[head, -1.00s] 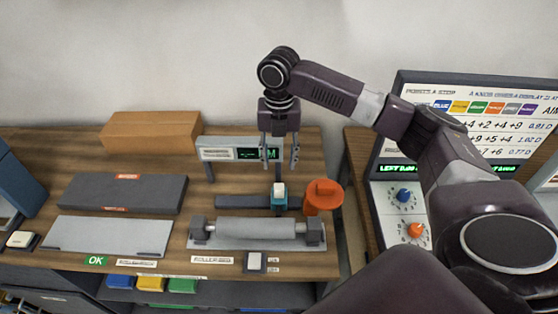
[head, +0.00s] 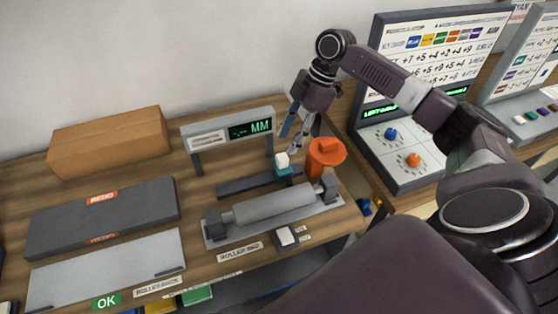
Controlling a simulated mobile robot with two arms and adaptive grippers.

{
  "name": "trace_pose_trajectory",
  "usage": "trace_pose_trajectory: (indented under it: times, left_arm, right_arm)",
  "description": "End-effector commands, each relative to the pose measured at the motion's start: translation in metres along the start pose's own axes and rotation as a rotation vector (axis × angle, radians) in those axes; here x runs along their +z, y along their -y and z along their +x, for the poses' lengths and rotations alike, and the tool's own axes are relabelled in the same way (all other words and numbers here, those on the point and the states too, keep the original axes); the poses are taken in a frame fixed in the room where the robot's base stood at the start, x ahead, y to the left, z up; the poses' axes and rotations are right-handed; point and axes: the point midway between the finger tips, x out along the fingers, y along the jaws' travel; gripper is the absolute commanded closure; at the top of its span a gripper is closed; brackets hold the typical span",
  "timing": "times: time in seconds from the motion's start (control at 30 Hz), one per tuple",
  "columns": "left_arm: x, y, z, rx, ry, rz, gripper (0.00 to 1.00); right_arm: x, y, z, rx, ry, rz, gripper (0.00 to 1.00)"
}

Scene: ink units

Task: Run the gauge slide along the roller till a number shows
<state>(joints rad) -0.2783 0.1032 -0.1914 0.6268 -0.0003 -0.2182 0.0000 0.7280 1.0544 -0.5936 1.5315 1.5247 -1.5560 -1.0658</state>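The gauge slide (head: 284,175), a teal block with a white top, sits near the right end of a dark rail (head: 243,187). The rail runs behind the grey roller (head: 275,203), which lies between two dark end blocks on a grey base. A display (head: 250,128) behind it shows dashes and "MM", with no number that I can read. My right gripper (head: 294,141) is open and empty, pointing down above and slightly behind the gauge slide, apart from it as far as I can see. My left gripper is not in view.
An orange round piece (head: 325,158) stands close to the right of the gauge slide. A white button (head: 286,236) is in front of the roller. Dark REDO (head: 120,215) and light OK (head: 120,268) trays lie left. A cardboard box (head: 108,142) is behind them. A knob panel (head: 400,150) stands right.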

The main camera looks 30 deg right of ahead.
Motion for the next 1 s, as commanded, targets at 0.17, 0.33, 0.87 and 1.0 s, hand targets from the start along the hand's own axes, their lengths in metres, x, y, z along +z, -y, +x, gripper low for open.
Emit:
trace_pose_trajectory:
  times: [0.17, 0.33, 0.87, 1.0]
  left_arm:
    - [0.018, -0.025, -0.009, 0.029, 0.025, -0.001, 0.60]
    - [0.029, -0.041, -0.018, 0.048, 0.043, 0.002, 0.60]
    - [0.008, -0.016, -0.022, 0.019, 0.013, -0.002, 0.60]
    - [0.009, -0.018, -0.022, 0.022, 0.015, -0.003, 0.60]
  right_arm:
    - [0.000, 0.001, 0.017, -0.004, -0.001, 0.012, 0.61]
    - [0.000, 0.001, 0.045, -0.004, 0.000, 0.009, 0.61]
    - [0.001, 0.000, 0.077, 0.000, 0.000, 0.007, 0.61]
    - [0.001, 0.000, 0.077, 0.000, 0.000, 0.007, 0.73]
